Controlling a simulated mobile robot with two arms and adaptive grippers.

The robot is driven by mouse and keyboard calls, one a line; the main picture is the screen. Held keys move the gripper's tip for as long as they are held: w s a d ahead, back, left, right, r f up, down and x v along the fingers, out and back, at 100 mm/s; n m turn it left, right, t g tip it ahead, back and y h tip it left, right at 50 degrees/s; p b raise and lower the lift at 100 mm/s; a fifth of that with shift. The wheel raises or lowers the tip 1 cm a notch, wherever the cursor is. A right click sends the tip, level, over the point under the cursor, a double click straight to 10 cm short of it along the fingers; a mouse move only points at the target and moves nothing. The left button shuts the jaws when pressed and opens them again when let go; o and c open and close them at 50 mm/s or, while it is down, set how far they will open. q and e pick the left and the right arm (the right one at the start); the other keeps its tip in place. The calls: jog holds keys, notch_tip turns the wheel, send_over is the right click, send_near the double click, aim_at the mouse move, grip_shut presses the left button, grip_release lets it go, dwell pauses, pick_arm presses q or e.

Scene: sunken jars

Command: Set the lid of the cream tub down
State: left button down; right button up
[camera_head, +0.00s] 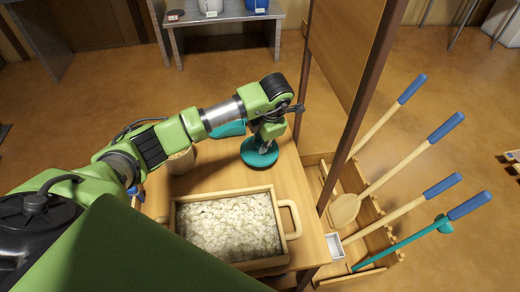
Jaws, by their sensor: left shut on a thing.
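My left gripper (266,137) points down at the far right part of the wooden table and is shut on a round teal lid (257,157). The lid lies roughly flat at or just above the tabletop; I cannot tell whether it touches. A cream tub (181,161) stands to the left of the lid, partly hidden by my left arm. Another teal shape (228,129) shows behind the arm; most of it is hidden. My right gripper is not in view.
A wooden box (291,222) full of pale lumps stands at the table's near side. An upright wooden panel (340,60) rises beside the table's right edge. Several blue-handled tools (445,127) lean in a wooden rack to the right. Bare tabletop (215,172) lies between tub and lid.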

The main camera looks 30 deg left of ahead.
aim_at(265, 155)
pick_arm(q)
jog(key=shift+w+a+f, duration=0.15)
jog(key=shift+w+f, duration=0.15)
jog(key=shift+f, duration=0.1)
jog(key=x, duration=0.3)
jog(key=shift+s+d+f+b, duration=0.15)
jog(key=shift+d+f+b, duration=0.1)
jog(key=shift+b, duration=0.1)
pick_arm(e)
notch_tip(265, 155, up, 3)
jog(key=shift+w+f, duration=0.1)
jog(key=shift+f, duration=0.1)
pick_arm(q)
jog(key=c, duration=1.8)
grip_release()
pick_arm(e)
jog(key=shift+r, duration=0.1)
pick_arm(q)
jog(key=p+v, duration=0.2)
jog(key=v, duration=1)
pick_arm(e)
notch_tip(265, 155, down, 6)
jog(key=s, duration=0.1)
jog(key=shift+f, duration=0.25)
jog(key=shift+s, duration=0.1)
